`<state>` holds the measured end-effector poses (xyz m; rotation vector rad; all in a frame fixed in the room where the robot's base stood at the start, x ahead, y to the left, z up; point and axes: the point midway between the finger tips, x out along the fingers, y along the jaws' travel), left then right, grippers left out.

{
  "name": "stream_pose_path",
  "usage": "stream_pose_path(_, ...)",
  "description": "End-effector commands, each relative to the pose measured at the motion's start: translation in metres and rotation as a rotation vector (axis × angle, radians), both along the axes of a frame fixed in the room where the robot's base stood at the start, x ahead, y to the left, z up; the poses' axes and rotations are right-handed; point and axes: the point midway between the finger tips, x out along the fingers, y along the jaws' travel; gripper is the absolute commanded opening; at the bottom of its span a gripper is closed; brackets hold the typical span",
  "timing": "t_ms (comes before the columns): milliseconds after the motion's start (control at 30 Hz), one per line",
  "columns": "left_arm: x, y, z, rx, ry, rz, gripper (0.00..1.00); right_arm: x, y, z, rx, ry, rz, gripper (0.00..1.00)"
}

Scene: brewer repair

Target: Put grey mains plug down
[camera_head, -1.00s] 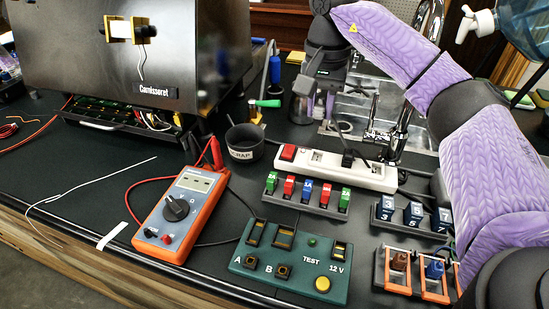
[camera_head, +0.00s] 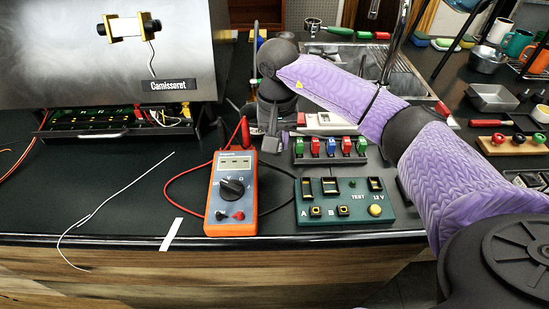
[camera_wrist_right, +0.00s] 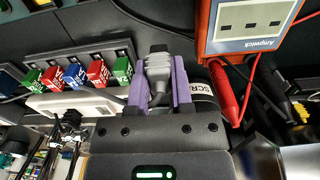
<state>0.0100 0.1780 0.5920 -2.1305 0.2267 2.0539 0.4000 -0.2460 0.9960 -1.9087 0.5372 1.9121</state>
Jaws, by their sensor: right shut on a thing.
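The grey mains plug (camera_wrist_right: 158,68) sits between the purple fingers of my right gripper (camera_wrist_right: 158,84) in the right wrist view, and the gripper is shut on it. A dark bench surface shows beyond the plug; I cannot tell whether the plug touches it. In the head view my right gripper (camera_head: 268,126) is low over the bench, between the multimeter (camera_head: 232,190) and the white socket strip (camera_head: 325,119). The plug is not clear in that view. My left gripper is not in view.
A rack of coloured fuses (camera_head: 330,150) and the strip lie on the other side. Red probe leads (camera_wrist_right: 224,92) run near the cup. The green test board (camera_head: 345,202) is nearer the front edge.

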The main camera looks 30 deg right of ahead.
Motion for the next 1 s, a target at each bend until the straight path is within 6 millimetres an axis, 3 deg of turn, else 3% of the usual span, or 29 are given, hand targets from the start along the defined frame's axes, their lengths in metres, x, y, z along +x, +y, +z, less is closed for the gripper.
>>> stream_pose_path(200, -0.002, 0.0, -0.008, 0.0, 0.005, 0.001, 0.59, 0.0, 0.0, -0.039, -0.001, 0.003, 0.0, 0.0)
stream_pose_path(533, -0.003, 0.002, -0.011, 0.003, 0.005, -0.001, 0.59, 0.0, 0.0, -0.044, -0.001, 0.0, 0.0, 0.0)
stream_pose_path(567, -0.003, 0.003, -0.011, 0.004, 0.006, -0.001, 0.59, 0.0, 0.0, -0.044, -0.001, 0.0, 0.0, 0.29)
stream_pose_path(700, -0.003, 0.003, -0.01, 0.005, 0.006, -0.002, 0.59, 0.0, 0.0, -0.042, -0.001, 0.0, 0.0, 0.59)
stream_pose_path(733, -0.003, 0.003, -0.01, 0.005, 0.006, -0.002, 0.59, 0.0, 0.0, -0.042, -0.001, 0.0, 0.0, 0.62)
stream_pose_path(1000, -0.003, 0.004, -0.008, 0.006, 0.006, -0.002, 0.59, 0.0, 0.0, -0.04, -0.001, -0.001, 0.0, 0.62)
